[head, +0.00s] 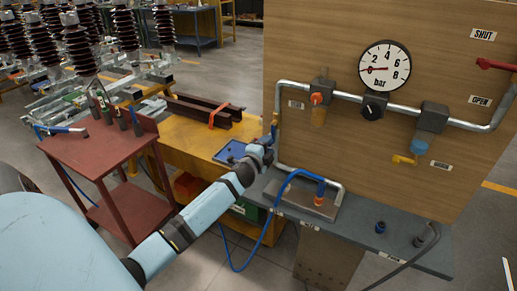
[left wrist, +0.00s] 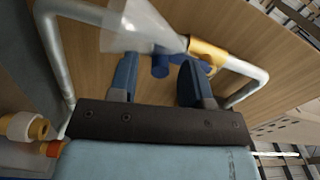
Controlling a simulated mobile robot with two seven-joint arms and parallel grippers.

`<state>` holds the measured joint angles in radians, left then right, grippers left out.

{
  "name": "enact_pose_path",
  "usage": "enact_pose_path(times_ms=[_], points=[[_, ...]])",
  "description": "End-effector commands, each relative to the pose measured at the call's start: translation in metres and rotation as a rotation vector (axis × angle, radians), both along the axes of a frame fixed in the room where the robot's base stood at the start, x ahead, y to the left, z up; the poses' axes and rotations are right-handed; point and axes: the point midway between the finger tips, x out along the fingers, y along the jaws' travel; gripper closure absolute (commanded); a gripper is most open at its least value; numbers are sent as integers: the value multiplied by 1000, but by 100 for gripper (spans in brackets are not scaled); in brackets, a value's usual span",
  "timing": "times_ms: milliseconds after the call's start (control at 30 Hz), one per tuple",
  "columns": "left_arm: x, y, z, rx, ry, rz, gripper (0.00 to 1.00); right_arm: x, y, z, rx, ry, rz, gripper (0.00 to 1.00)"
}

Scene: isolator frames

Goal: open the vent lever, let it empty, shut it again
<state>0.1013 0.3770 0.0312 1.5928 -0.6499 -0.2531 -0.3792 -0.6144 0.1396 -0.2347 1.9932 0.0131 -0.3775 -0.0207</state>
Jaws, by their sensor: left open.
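The vent valve has a brass body (left wrist: 208,48) on a grey pipe and a blue lever (left wrist: 160,66) in the left wrist view. My left gripper (left wrist: 160,82) is open, with one blue finger on each side of the lever's end; contact cannot be told. A pale, translucent cone (left wrist: 138,25) spreads left from the valve. In the head view my left gripper (head: 272,138) is at the pipe's left drop and mostly hides the valve. The gauge (head: 385,69) needle points left, near zero. My right gripper is not in view.
A blue hose (head: 243,252) loops over the grey shelf (head: 345,222) below. A red cart (head: 100,160) stands left.

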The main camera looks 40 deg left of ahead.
Motion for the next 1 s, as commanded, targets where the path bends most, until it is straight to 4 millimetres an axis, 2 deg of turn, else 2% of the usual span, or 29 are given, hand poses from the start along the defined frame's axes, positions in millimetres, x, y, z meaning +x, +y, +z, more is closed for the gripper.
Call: enact_pose_path(times_ms=[400, 533, 700, 1000], points=[[-88, -21, -3, 0, 2, 0, 56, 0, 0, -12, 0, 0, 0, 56], [-109, -26, -2, -1, 2, 1, 56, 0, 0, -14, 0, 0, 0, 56], [-123, -29, 0, 0, 0, 0, 56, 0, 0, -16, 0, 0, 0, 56], [-125, -30, 0, 1, 0, 0, 56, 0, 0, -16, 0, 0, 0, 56]])
